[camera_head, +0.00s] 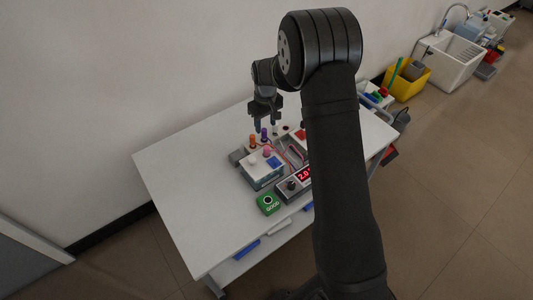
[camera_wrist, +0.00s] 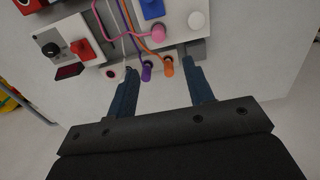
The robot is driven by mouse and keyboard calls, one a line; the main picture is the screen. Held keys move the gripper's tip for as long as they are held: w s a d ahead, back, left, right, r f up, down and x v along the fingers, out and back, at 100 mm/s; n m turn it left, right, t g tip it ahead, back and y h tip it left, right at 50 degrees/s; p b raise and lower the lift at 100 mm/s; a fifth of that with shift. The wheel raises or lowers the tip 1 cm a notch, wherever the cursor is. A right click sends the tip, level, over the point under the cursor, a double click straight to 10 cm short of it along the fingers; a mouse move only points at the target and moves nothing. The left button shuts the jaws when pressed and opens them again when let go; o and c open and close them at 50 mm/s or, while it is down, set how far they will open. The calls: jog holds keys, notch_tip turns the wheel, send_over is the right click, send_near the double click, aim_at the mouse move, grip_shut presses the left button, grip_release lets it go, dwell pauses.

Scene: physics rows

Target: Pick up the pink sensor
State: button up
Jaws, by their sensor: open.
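The pink sensor (camera_wrist: 157,33) is a small rounded plug with a pink cable, on a light grey box (camera_wrist: 181,22) in the wrist view. In the head view the pink sensor (camera_head: 267,151) stands on the box's top. My gripper (camera_wrist: 163,72) is open, its two blue-grey fingers apart and empty. It points down above the back of the equipment in the head view (camera_head: 265,128). The pink sensor lies beyond the fingertips in the wrist view, not between the fingers.
An orange plug (camera_wrist: 167,66) and a purple plug (camera_wrist: 146,71) stand close to the fingertips. A white knob (camera_wrist: 198,20) and blue block (camera_wrist: 152,8) flank the pink sensor. A green box (camera_head: 268,203) sits nearer the table's front edge. The table's left side (camera_head: 185,180) is clear.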

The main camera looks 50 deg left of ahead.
aim_at(266, 147)
notch_tip(266, 147, down, 15)
jog(key=shift+w+d+r, duration=0.1)
jog(key=shift+w+r, duration=0.05)
jog(key=shift+r, duration=0.05)
grip_shut()
dwell(0.4)
